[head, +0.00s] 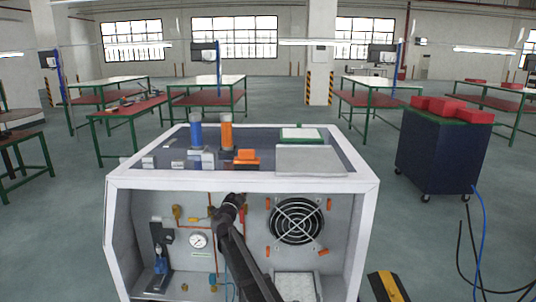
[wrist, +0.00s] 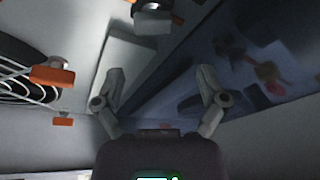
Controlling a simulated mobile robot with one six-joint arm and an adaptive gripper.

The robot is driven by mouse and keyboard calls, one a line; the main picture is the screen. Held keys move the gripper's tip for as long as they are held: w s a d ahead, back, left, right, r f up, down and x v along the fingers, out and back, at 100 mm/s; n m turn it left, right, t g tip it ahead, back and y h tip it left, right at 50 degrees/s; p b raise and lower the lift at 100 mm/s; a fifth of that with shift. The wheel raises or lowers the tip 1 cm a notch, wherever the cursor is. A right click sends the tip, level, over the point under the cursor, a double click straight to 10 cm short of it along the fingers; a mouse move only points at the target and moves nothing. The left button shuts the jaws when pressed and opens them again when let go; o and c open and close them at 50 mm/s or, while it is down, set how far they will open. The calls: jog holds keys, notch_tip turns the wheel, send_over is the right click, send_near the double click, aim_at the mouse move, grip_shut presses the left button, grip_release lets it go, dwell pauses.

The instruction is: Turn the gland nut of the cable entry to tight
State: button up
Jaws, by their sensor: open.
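The gas generator (head: 243,180) is a white open-fronted box in the head view. My arm reaches into its front, and in the head view the fingertips cannot be made out. In the wrist view my gripper (wrist: 161,84) is open, its two grey fingers wide apart with nothing between them. A grey blocky fitting (wrist: 153,20) with a dark top shows at the top edge, beyond the fingers and apart from them. I cannot tell whether it is the cable entry or its gland nut. I cannot pick out the gland nut for certain in either view.
Inside the generator are a fan (head: 296,221), a pressure gauge (head: 199,240) and orange clips. The fan (wrist: 22,75) and an orange clip (wrist: 52,76) lie left in the wrist view. A dark blue cart (head: 437,155) with red boxes stands at right. Workbenches stand behind.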

jog(key=s+d+f+n+g+y, duration=0.3)
jog(key=s+d+f+n+g, duration=0.45)
jog(key=s+d+f, duration=0.55)
jog(key=s+d+f+n+g+y, duration=0.4)
jog(key=s+d+f+n+g, duration=0.4)
jog(key=s, duration=0.9)
jog(key=s+d+f+m+g+h, duration=0.1)
jog(key=s+d+f+g+h, duration=0.1)
jog(key=s+d+g, duration=0.4)
jog(key=s+r+t+p, duration=0.1)
jog(key=s+r+p, duration=0.4)
jog(key=r+p, duration=0.4)
jog(key=shift+d+r+t, duration=0.3)
jog(key=shift+d+t, duration=0.05)
jog(key=shift+d, duration=0.05)
